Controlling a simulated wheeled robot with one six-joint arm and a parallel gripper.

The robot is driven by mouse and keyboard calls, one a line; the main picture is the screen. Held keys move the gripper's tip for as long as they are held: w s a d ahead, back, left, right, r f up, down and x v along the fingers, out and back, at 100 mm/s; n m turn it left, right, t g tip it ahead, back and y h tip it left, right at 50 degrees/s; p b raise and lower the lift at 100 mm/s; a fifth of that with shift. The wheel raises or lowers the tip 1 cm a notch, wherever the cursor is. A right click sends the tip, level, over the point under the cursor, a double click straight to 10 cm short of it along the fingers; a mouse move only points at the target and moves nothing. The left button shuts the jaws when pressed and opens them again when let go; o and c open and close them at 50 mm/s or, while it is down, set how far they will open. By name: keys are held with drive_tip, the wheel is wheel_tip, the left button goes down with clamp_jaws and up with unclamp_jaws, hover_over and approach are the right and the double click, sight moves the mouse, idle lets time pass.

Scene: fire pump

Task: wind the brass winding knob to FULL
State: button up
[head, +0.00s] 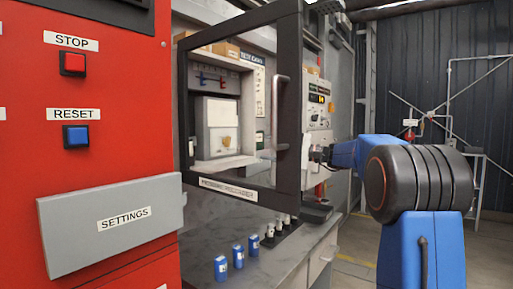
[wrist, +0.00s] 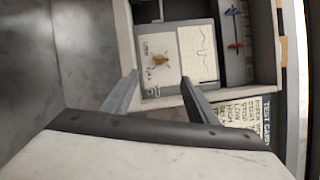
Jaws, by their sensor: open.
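The brass winding knob (wrist: 159,59) shows in the wrist view on a pale plate of the recorder (wrist: 182,96), beside a paper chart (wrist: 198,54) with a traced line. Markings around the knob are too small to read. My gripper (wrist: 157,80) is open. Its two fingers stand apart, with the knob between and beyond their tips in the picture, and nothing is held. In the head view my gripper (head: 318,155) is at the right of the dark-framed door and partly hard to make out. The recorder also shows through the door (head: 217,125).
The dark door frame (head: 285,100) with its grey handle stands in front of the recorder cabinet. Red and blue pointers (wrist: 234,28) and a test card (wrist: 250,115) are near the recorder. Small blue containers (head: 221,268) stand on the bench. A red panel (head: 90,140) fills the left.

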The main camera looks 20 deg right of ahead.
drive_tip(key=shift+v, duration=1.65)
drive_tip(key=shift+s+a, duration=0.1)
drive_tip(key=shift+a, duration=0.05)
drive_tip(key=c, duration=0.7)
drive_tip(key=shift+o, duration=0.2)
drive_tip(key=s+a+r+n+t+h, duration=0.2)
drive_tip(key=s+a+n+t+h, duration=0.3)
drive_tip(key=n, duration=0.8)
drive_tip(key=shift+g+h, duration=0.3)
drive_tip(key=x, duration=1.7)
drive_tip(key=shift+w+a+r, duration=0.1)
drive_tip(key=shift+w+a, duration=0.15)
drive_tip(key=shift+a, duration=0.05)
clamp_jaws()
